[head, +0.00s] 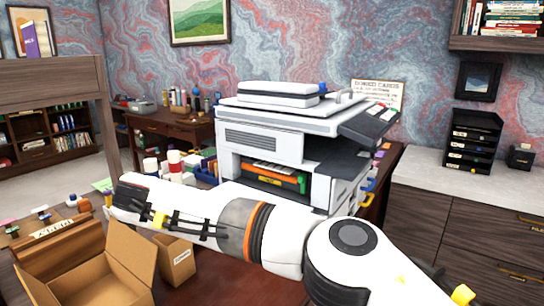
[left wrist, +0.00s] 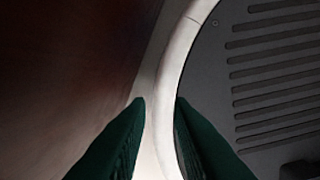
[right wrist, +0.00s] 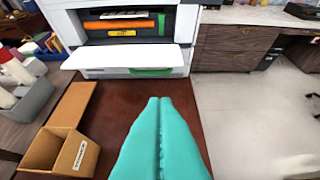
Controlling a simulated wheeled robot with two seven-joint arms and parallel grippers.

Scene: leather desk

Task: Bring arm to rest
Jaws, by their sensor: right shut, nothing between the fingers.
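My right gripper (right wrist: 160,100) shows in the right wrist view with its teal fingers pressed together and nothing between them. It is over the brown desk (right wrist: 112,98), in front of the white printer (right wrist: 130,58). In the head view a white arm of mine (head: 200,210) stretches across the picture in front of the printer (head: 265,145); neither gripper can be made out there. My left gripper (left wrist: 160,100) shows in the left wrist view as two dark green fingers with a gap between their tips. It holds nothing, and a white and grey rounded surface lies beyond it.
An open cardboard box (head: 95,275) and a smaller carton (head: 175,262) stand at the lower left of the head view. The small carton also shows in the right wrist view (right wrist: 75,158). A grey cabinet (head: 440,220) with black trays (head: 473,140) stands at right.

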